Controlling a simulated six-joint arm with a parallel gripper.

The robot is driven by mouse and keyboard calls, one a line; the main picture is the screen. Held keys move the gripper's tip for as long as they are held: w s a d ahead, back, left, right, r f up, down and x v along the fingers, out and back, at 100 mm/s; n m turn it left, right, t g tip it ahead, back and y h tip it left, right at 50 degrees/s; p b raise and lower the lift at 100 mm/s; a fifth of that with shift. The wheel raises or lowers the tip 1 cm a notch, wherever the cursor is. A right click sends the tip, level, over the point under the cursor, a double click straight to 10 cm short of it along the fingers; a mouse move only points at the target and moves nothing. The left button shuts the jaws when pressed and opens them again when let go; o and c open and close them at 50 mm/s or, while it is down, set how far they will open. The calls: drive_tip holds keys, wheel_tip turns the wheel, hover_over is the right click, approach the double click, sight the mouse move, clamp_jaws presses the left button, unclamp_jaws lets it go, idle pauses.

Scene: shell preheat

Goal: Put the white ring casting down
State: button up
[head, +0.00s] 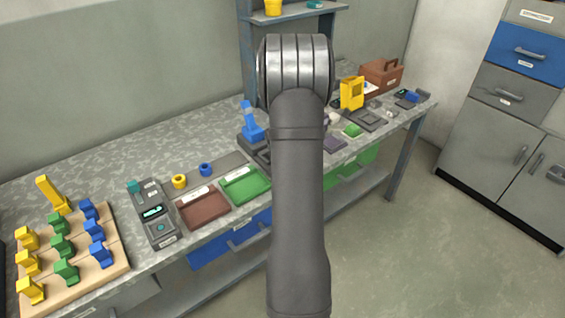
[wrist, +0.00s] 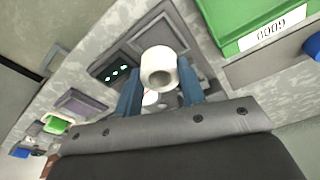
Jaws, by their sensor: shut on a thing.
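In the wrist view the white ring casting (wrist: 158,66) sits between the two blue fingers of my gripper (wrist: 160,84), its open end turned toward the camera. My gripper is shut on it. Behind the ring lies a dark device (wrist: 118,70) with a small lit green display. I cannot tell whether the ring touches this device or hangs above it. In the head view my own arm hides the gripper, and I cannot make out the ring for certain.
In the head view a green tray (head: 246,186), a brown tray (head: 203,209), a yellow ring (head: 179,181) and a blue ring (head: 206,169) are on the bench. A blue upright tool (head: 251,124) stands close left of my arm. A yellow device (head: 351,94) stands right.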

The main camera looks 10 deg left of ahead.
drive_tip(key=shift+a+f, duration=0.1)
drive_tip(key=shift+f, duration=1.9)
drive_tip(key=o, duration=1)
drive_tip(key=shift+f, duration=0.15)
drive_tip(key=r, duration=0.4)
drive_tip(key=s+r, duration=0.1)
drive_tip(key=r, duration=0.7)
drive_tip(key=shift+s+d+r, duration=0.1)
drive_tip(key=shift+s+d, duration=0.2)
drive_tip(key=shift+d, duration=0.05)
